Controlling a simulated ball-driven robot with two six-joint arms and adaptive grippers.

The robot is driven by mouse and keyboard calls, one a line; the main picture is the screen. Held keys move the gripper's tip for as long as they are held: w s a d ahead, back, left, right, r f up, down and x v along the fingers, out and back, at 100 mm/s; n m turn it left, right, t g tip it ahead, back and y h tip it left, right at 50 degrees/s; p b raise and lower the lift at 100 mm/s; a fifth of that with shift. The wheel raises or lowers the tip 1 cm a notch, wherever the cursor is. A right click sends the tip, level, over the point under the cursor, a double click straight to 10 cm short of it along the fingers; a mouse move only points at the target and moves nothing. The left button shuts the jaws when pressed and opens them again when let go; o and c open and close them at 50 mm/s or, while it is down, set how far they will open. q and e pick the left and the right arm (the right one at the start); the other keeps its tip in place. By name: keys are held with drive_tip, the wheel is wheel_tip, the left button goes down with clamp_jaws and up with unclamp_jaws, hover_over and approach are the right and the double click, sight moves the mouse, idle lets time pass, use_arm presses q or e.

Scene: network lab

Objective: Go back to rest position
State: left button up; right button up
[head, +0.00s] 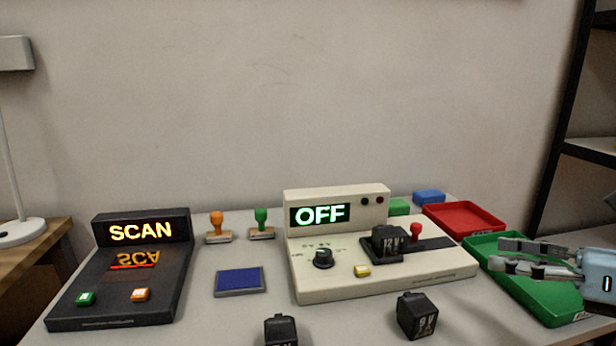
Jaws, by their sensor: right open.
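My right gripper (522,256) comes in from the right edge, its fingers pointing left. It is open and empty, in front of the green tray in the view and hiding part of it. My left gripper is out of the picture. The cream tester (385,282) stands mid-table with its display reading OFF. A black adapter block (390,241) sits in the black holder on its top. Two more black blocks stand at the front of the table, one at the bottom edge (281,330) and one to its right (417,315).
The black scanner (120,290) at the left reads SCAN. An orange stamp (218,228), a green stamp (261,225) and a blue pad (239,281) lie between the devices. A red tray (465,218) and a green tray (540,300) are at the right. A dark shelf (565,110) stands beyond.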

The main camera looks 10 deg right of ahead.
drive_tip(key=s+d+f+m+h, duration=0.25)
drive_tip(key=m+h, duration=0.45)
drive_tip(key=m, duration=0.8)
drive_tip(key=s+d+f+m+h, duration=0.15)
drive_tip(key=s+m+h, duration=0.35)
drive_tip(key=m, duration=1)
drive_tip(key=s+a+f+m+g+y, duration=0.1)
drive_tip(key=s+a+f+m+g, duration=0.35)
drive_tip(key=s, duration=0.35)
drive_tip(key=s+a+f+m+g, duration=0.4)
drive_tip(key=s+a+m, duration=0.2)
drive_tip(key=s, duration=0.1)
drive_tip(key=s+d+f+g, duration=0.1)
drive_tip(key=s+d+f, duration=0.1)
drive_tip(key=f, duration=1.2)
drive_tip(key=s+d+f+g, duration=0.1)
drive_tip(key=s+f, duration=0.2)
drive_tip(key=f, duration=1)
drive_tip(key=s+f, duration=1.3)
drive_tip(key=s, duration=0.3)
drive_tip(key=shift+s+d, duration=0.35)
drive_tip(key=shift+d, duration=0.1)
